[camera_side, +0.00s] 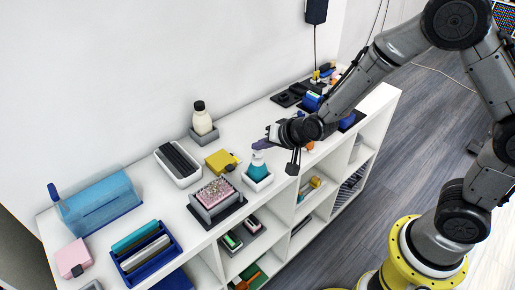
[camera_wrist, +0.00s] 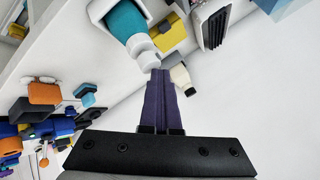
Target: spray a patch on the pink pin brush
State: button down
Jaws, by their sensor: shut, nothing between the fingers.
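The pink pin brush (camera_side: 215,191) lies with its pins up in a grey holder on a dark pad, in the middle of the shelf top. I do not see it in the wrist view. A teal spray bottle with a white top (camera_side: 258,169) stands upright in a white holder just right of the brush. It also shows in the wrist view (camera_wrist: 126,21). My gripper (camera_side: 260,144) has purple fingers, shut and empty, at the bottle's white top. In the wrist view the fingertips (camera_wrist: 160,72) appear at the white top; I cannot tell whether they touch it.
A yellow block (camera_side: 220,161) and a cream bottle (camera_side: 201,118) stand behind the brush. A white tray with dark bars (camera_side: 178,163) is to their left. Small items crowd the far right end.

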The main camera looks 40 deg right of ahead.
aim_at(260, 153)
jog(key=shift+r, duration=3.05)
dwell(0.4)
